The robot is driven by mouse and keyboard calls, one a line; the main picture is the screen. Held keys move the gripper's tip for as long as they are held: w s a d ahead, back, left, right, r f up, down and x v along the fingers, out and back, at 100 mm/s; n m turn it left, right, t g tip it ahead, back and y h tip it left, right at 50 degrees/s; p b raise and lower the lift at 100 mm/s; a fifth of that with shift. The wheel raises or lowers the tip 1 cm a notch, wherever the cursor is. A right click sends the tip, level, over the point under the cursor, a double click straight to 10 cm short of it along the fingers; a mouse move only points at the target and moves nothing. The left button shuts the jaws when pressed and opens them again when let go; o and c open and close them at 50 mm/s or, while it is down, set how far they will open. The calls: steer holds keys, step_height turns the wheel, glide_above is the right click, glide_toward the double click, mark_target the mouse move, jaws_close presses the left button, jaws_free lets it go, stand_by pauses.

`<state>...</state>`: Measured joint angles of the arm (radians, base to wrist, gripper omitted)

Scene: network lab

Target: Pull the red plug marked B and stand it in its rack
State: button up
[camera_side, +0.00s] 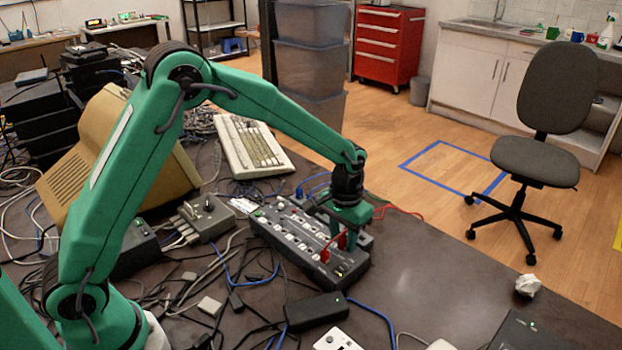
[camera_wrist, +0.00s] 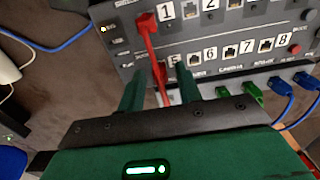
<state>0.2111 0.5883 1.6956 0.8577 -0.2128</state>
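In the side view, a dark panel (camera_side: 290,240) with rows of white-framed ports lies on the table. A red plug (camera_side: 325,256) stands in it near its right end, and more red shows beside my fingers. My gripper (camera_side: 349,232) points down over that end. In the wrist view, a red plug (camera_wrist: 146,20) sits left of port 1, and its red cable runs down between my finger tips (camera_wrist: 160,88). A second bit of red (camera_wrist: 160,72) shows left of the label 5. My fingers are apart, with gaps either side of the red. No letter B is readable; I cannot identify a rack.
Green plugs (camera_wrist: 253,91) and blue plugs (camera_wrist: 280,86) sit along a grey strip beside the panel. A keyboard (camera_side: 252,146) lies behind, a grey box (camera_side: 202,220) stands left, and loose cables cover the left table. The table right of the panel is mostly clear.

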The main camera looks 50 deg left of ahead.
jaws_close()
steer(key=shift+r, duration=0.8)
steer(key=shift+r, duration=0.7)
steer(key=shift+r, duration=0.35)
steer(key=shift+r, duration=0.3)
steer(key=shift+r, duration=0.1)
stand_by(0.4)
